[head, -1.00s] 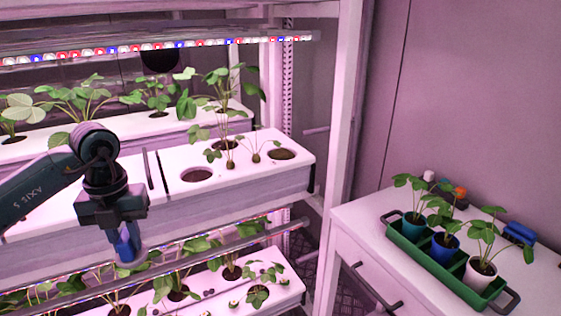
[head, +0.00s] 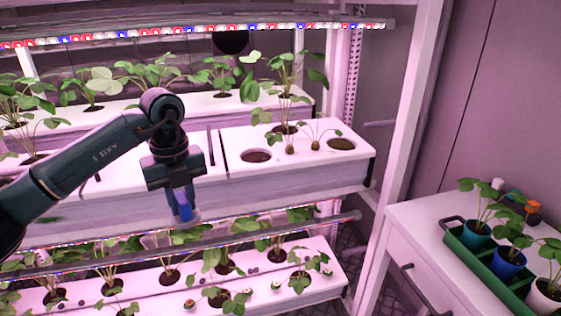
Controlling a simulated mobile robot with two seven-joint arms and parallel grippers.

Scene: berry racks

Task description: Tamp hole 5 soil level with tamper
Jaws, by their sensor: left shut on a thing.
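My left gripper (head: 179,188) is shut on the blue tamper (head: 184,206), which hangs down with a pale round foot at its lower end. It is in front of the middle white planting trough (head: 230,178), left of and lower in the picture than the open holes. One soil-filled hole (head: 257,156) has no plant. Another bare soil hole (head: 341,144) is near the trough's right end. I see no number on them, so I cannot tell which is hole 5. The tamper is apart from both. My right gripper is not in view.
Small strawberry plants (head: 290,148) stand between the two bare holes. A planted lower trough (head: 330,262) and a rail (head: 300,224) are below the tamper. At right, a white cabinet (head: 405,222) bears a green tray (head: 462,246) with potted plants.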

